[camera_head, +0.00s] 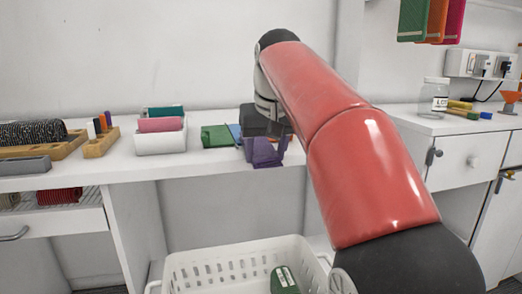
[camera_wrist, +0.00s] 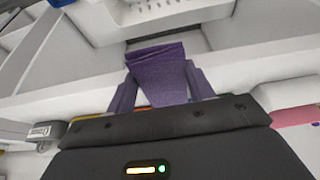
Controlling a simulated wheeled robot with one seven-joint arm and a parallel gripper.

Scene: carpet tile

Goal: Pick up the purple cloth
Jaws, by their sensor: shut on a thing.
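The purple cloth (camera_head: 266,153) hangs at the front edge of the white desk, below my gripper (camera_head: 264,136). In the wrist view the cloth (camera_wrist: 158,70) is a folded piece between the two fingers of my gripper (camera_wrist: 161,90), which are shut on it. The cloth's far end extends past the fingertips. Whether its lower part touches the desk edge, I cannot tell.
A green cloth (camera_head: 216,136) and a blue item (camera_head: 235,131) lie just left of the gripper. A white bin (camera_head: 160,142) with folded cloths and wooden trays (camera_head: 92,147) stand farther left. A white basket (camera_head: 236,262) is below the desk.

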